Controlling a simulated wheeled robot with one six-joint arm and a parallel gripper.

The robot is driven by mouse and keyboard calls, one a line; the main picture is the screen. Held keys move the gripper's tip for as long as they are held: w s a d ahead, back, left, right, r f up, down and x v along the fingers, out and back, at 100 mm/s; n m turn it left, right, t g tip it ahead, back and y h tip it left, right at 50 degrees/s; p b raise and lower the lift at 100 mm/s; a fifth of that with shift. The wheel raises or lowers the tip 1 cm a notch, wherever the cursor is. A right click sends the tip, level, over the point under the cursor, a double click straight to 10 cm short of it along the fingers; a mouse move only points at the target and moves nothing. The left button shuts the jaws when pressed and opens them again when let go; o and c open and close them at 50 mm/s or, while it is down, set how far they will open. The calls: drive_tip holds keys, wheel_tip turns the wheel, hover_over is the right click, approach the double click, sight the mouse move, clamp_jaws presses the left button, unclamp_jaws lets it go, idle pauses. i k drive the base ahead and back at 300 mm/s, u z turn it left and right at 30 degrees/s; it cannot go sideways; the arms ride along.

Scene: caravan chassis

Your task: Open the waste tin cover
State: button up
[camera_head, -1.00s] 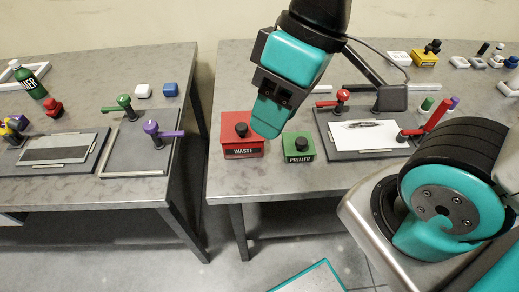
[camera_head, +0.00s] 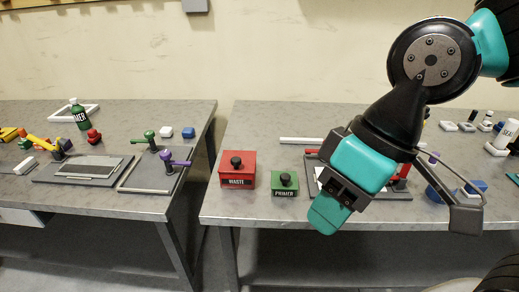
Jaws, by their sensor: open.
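The waste tin (camera_head: 237,173) is a red box labelled WASTE near the front left of the right-hand bench. Its cover has a round black knob (camera_head: 236,162) on top and lies flat on the tin. My gripper (camera_head: 328,216) is teal and black, points down and to the left, and is open. It is to the right of the waste tin and apart from it, in front of the board with clamps. The gap between its fingers is hard to see from this side.
A green PRIMER tin (camera_head: 285,184) with a black knob stands just right of the waste tin, between it and my gripper. A board with red clamps (camera_head: 399,181) is partly hidden behind my gripper. The bench (camera_head: 260,128) behind the tins is clear.

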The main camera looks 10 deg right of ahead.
sight(232, 161)
drive_tip(key=z, duration=0.35)
drive_tip(key=i, duration=1.05)
drive_tip(key=u, duration=0.5)
